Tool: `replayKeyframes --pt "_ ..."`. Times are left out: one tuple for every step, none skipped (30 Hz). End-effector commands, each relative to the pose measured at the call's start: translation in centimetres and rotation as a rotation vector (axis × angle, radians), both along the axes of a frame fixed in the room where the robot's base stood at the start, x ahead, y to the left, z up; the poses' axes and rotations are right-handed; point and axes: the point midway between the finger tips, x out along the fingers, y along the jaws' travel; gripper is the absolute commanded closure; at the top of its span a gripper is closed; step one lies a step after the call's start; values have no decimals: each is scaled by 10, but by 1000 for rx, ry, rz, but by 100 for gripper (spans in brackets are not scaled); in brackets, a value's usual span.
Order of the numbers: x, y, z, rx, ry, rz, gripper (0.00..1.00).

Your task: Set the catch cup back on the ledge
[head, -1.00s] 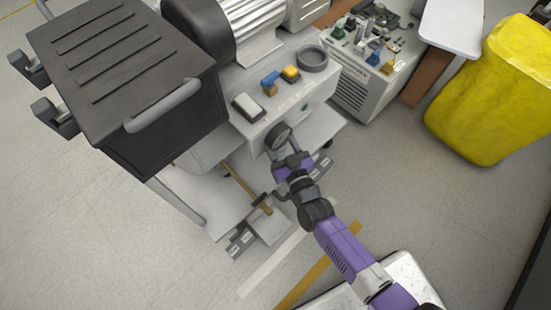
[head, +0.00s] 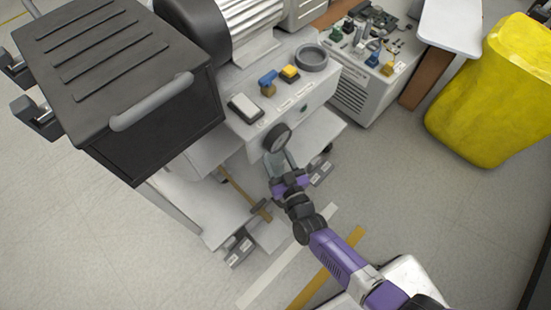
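My gripper (head: 280,170) is in front of the compressor unit (head: 250,150), just below its round gauge (head: 277,137). A small pale, see-through shape (head: 277,161) shows at the fingers and may be the catch cup. It is too small to tell whether the fingers are closed on it or only around it. A grey round, ring-like dish (head: 312,57) stands on the unit's top ledge (head: 262,108), at the right end; I cannot tell whether this is the catch cup.
A black lidded box (head: 115,80) with a grey handle stands at left. A yellow bin (head: 490,95) is at right. Floor between is clear.

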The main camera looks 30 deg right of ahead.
Motion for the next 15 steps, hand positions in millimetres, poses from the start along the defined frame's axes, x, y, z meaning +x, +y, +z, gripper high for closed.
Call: replayKeyframes --pt "1 1 -8 0 -1 1 100" --pt "1 1 -9 1 -1 1 100" --pt "1 1 -8 1 -1 1 100" --pt "1 1 -8 1 -1 1 100" --pt "1 1 -7 1 -2 1 100" --pt "1 1 -7 1 -2 1 100" --pt "1 0 -6 1 -1 1 100" --pt "0 0 -6 1 -1 1 100" --pt "0 0 -7 1 -1 0 100" --pt "0 0 -8 1 -1 0 100" --pt "0 0 -9 1 -1 0 100" --pt "0 0 -10 1 -1 0 100" --pt "0 0 -11 1 -1 0 100" --pt "0 0 -10 1 -1 0 44" --pt "0 0 -10 1 -1 0 36"
